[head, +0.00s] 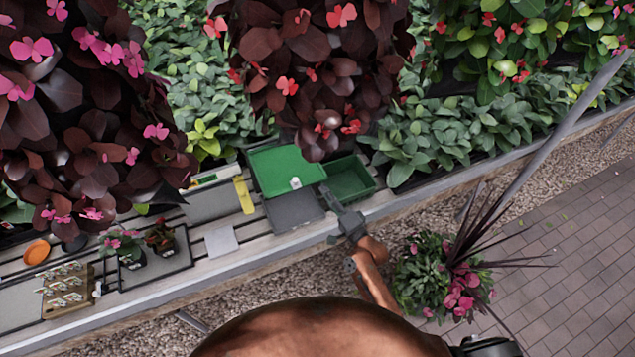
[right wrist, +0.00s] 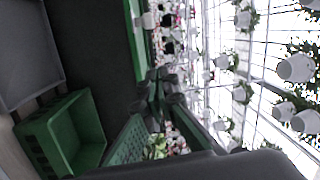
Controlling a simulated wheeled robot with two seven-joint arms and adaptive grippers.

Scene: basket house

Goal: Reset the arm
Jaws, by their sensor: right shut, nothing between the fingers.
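My right arm reaches up from the bottom middle of the head view. Its gripper (head: 343,214) is at the front of the bench, beside the dark grey mat and just below the green crate. In the right wrist view the right gripper's fingers (right wrist: 160,90) are together with nothing between them. My left gripper is not in the head view.
A green tray (head: 270,168) holds a small white item (head: 295,183). A green crate (head: 348,180) stands right of it, and a dark grey mat (head: 293,211) lies below. Potted plants (head: 160,236), a wooden rack (head: 65,289) and an orange dish (head: 36,252) are at left. Paving (head: 570,250) is clear.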

